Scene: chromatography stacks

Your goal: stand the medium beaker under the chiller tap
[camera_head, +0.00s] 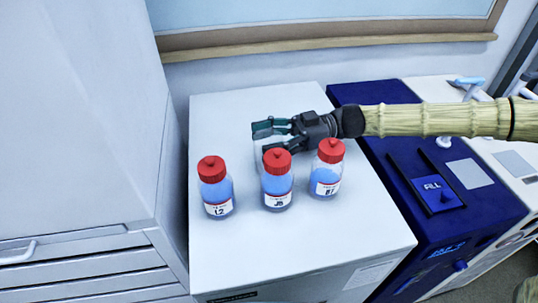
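My gripper (264,139) reaches in from the right over the back of a white cabinet top. Its two dark fingers are apart. A faint clear glass outline, which looks like a beaker (258,140), shows at the fingertips; whether the fingers touch it I cannot tell, and bottles partly hide it. The dark blue unit (350,93) on the right looks like the chiller. It has a dark pad marked FILL (433,187) on top and a small white spout-like part (443,141) behind the pad, possibly the tap.
Three red-capped bottles of blue liquid stand in front of my gripper: left (216,188), middle (277,182) and right (327,170). The front of the white cabinet top (300,245) is clear. A tall white cabinet (80,110) stands left. White equipment (505,155) stands right of the blue unit.

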